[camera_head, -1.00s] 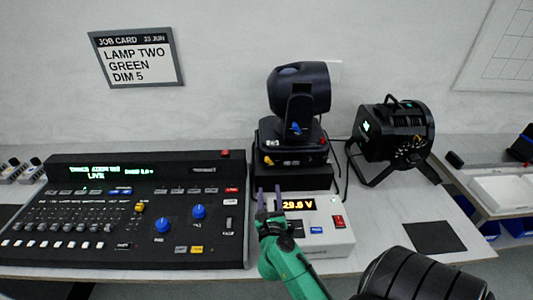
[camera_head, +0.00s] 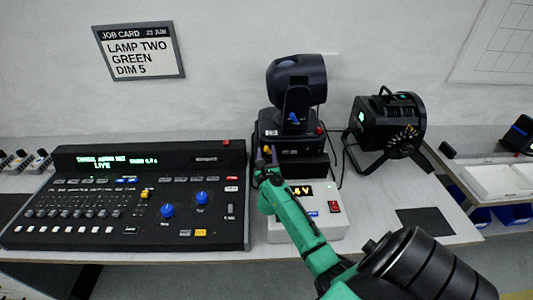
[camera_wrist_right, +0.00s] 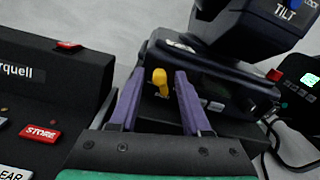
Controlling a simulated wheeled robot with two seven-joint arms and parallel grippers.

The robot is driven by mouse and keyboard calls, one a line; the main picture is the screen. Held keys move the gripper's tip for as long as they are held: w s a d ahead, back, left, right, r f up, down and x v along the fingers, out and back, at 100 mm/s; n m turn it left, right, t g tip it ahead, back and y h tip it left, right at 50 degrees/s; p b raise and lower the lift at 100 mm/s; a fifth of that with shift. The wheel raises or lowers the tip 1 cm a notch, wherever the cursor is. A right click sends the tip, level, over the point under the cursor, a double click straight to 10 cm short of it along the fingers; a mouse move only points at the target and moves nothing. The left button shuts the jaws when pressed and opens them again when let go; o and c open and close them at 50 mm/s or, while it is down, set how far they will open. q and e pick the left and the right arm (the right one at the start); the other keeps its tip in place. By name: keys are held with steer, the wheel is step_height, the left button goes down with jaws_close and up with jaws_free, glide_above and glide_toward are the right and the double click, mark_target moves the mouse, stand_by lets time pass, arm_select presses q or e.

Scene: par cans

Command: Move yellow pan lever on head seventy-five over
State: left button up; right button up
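The black moving head (camera_head: 294,95) stands upright on its base (camera_head: 290,130) on a black box at the back of the bench. Its yellow pan lever (camera_wrist_right: 160,82) sticks out of the base front in the right wrist view, and it shows small in the head view (camera_head: 268,150). My right gripper (camera_wrist_right: 159,88) is open. Its two purple fingers point at the base with the lever in the gap between them in the picture; I cannot tell whether they reach around it. The blue tilt lever (camera_head: 294,118) is higher on the yoke. My left gripper is out of view.
A lighting console (camera_head: 130,205) is close on the left. A black round lamp (camera_head: 390,125) stands to the right, with loose cables (camera_head: 343,160) between.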

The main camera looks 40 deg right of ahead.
jaws_close()
steer(key=shift+m, duration=0.4)
steer(key=shift+s+d+f+m+p, duration=0.15)
steer(key=shift+s+d+m, duration=0.2)
steer(key=shift+m, duration=1.5)
steer(key=shift+s+d+r+m+p, duration=0.15)
steer(key=shift+s+d+m, duration=0.25)
steer(key=shift+m, duration=1.4)
steer(key=shift+s+d+f+m+p, duration=0.15)
steer(key=shift+d+m, duration=0.35)
steer(key=shift+m, duration=1.35)
steer(key=shift+s, duration=0.1)
steer(key=shift+o, duration=1.2)
jaws_free()
